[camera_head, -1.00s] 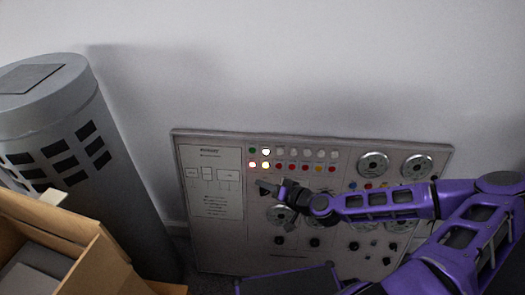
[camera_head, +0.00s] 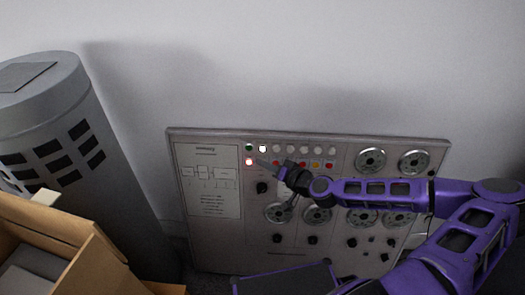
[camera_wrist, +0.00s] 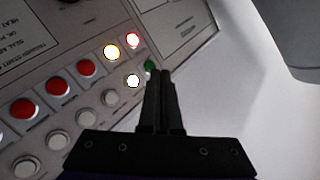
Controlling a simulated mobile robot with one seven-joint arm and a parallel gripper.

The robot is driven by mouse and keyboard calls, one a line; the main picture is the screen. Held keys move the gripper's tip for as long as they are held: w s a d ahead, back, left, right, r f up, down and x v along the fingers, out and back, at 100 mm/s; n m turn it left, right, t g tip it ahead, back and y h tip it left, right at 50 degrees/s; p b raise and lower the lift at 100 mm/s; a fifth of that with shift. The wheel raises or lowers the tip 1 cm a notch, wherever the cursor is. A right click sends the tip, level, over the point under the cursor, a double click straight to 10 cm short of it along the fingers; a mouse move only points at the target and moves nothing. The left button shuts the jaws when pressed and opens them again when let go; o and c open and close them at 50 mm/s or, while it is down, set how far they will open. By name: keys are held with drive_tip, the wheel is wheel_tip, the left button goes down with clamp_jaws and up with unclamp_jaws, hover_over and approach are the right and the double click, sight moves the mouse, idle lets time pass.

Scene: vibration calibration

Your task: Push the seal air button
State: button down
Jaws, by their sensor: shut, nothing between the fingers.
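The control panel (camera_head: 215,228) leans by the wall, with rows of round buttons near its top; the button labels are too small to read, so I cannot tell which one is seal air. My gripper (camera_head: 262,163) is shut and empty at this upper-left group. In the wrist view its fingertips (camera_wrist: 161,72) appear beside the green button; contact cannot be told.
More red buttons (camera_wrist: 58,87) and unlit white buttons (camera_wrist: 87,116) continue the rows. Round dials (camera_head: 370,160) and black knobs (camera_head: 312,240) fill the panel. A grey cylinder (camera_head: 115,200) and an open cardboard box (camera_head: 75,245) stand at left.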

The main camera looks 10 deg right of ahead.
sight(263, 149)
drive_tip(key=shift+w+d+f+b, duration=0.15)
drive_tip(key=shift+w+d+b, duration=0.15)
drive_tip(key=shift+w, duration=0.5)
drive_tip(key=shift+w+d+f+b, duration=0.2)
drive_tip(key=shift+w+b, duration=0.15)
drive_tip(key=shift+w, duration=0.5)
drive_tip(key=shift+w+d+f+b, duration=0.2)
drive_tip(key=shift+w+b, duration=0.1)
drive_tip(key=shift+w, duration=0.5)
drive_tip(key=shift+w+d+b, duration=0.1)
drive_tip(key=shift+w+b, duration=0.3)
drive_tip(key=shift+b, duration=0.05)
drive_tip(key=shift+w+d+f, duration=0.1)
drive_tip(key=shift+w, duration=0.3)
idle(0.8)
drive_tip(key=shift+s, duration=0.15)
drive_tip(key=shift+s+a, duration=0.2)
drive_tip(key=shift+s, duration=0.45)
